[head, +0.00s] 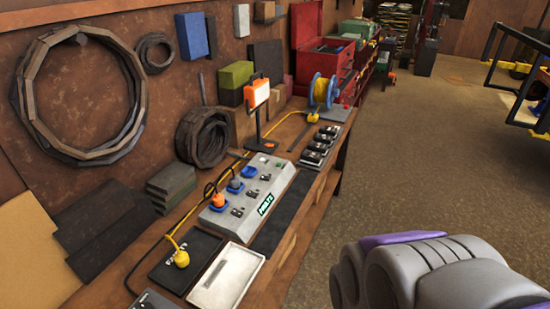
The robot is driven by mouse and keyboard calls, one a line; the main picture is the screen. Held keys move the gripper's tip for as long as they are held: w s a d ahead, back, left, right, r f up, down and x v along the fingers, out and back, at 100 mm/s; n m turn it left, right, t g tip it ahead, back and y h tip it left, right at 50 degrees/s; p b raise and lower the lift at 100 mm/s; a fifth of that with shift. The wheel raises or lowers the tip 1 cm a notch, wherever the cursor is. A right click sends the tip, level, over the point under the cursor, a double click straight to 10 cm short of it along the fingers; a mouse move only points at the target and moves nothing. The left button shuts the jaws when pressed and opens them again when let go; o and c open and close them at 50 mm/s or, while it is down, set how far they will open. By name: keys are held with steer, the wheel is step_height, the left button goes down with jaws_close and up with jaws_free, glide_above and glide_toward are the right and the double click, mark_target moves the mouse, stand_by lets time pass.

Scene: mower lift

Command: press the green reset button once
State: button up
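A grey control box (236,218) sits on the bench, with an orange knob (218,199) and two blue-based knobs (235,186) on its left side. A lit green display (266,204) is on its near right part. A small greenish spot (279,165) shows at its far end; it is too small to tell whether it is the reset button. My grey and purple arm fills the lower right, over the floor and apart from the box. My gripper's fingers are not in view.
A pale tray (227,276) and a black panel (185,259) lie in front of the box. A yellow cable (187,214) runs along its left. An orange-headed lamp (257,94) stands behind. The floor (400,155) right of the bench is largely clear.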

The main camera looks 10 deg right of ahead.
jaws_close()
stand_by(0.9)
